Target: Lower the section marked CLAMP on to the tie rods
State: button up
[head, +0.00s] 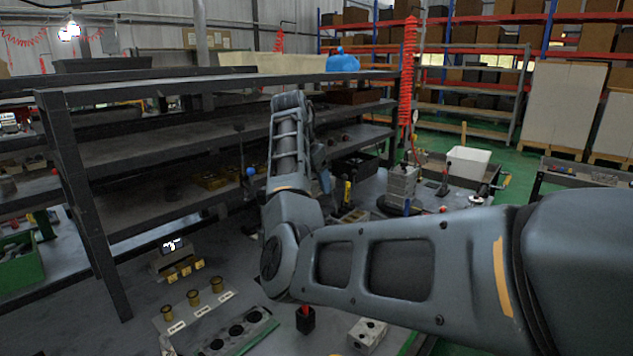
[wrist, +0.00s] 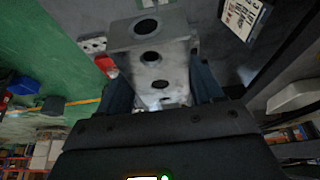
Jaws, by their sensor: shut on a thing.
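In the wrist view my gripper (wrist: 162,88) is shut on a grey metal section (wrist: 172,75) with round dark holes, one finger on each side. A wider grey holed face (wrist: 172,35) shows beyond it; I cannot tell whether it is part of the same section. No CLAMP marking is readable, and I cannot make out the tie rods. In the head view my gripper and its load are hidden behind my arm. A stack of grey blocks (head: 402,183) stands on the bench to the right of my arm.
Dark shelving (head: 190,150) rises behind and left of my arm. On the near bench are brass pieces (head: 193,298), a tray with dark rings (head: 237,332), a black red-topped piece (head: 305,319) and a pale holed block (head: 367,334). A white bin (head: 467,163) stands farther right.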

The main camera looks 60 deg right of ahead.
jog(key=shift+r+p, duration=0.15)
jog(key=shift+p, duration=0.2)
notch_tip(320, 180, down, 6)
jog(key=b, duration=0.2)
dwell(0.4)
jog(key=shift+p, duration=0.9)
dwell(1.7)
jog(key=shift+f+b, duration=2)
jog(key=shift+f, duration=2.25)
